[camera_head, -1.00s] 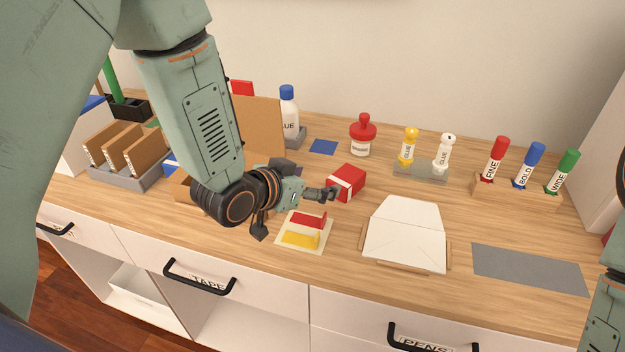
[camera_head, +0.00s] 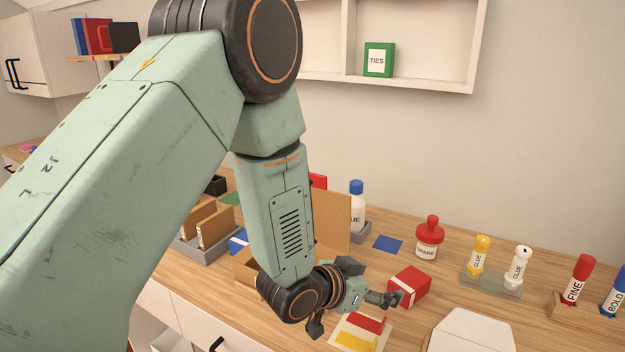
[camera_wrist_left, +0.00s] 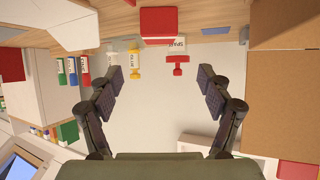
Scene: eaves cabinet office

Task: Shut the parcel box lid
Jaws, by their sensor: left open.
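The parcel box (camera_head: 246,268) is brown cardboard and stands on the counter, partly hidden behind my left forearm. Its lid (camera_head: 331,220) stands upright at the back, so the box is open. In the left wrist view, brown cardboard panels (camera_wrist_left: 284,95) fill the right side. My left gripper (camera_head: 385,298) is to the right of the box, low over the counter, beside a red box. In the left wrist view its two fingers (camera_wrist_left: 157,80) are spread with nothing between them. My right gripper is not in view.
The red box (camera_head: 409,286) with a white band is close to my left gripper. Sticky notes (camera_head: 357,341) lie below it. A blue-capped glue bottle (camera_head: 357,208) stands behind the lid. A rack with brown dividers (camera_head: 205,245) stands left. A red-topped bottle (camera_head: 429,240) stands farther right.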

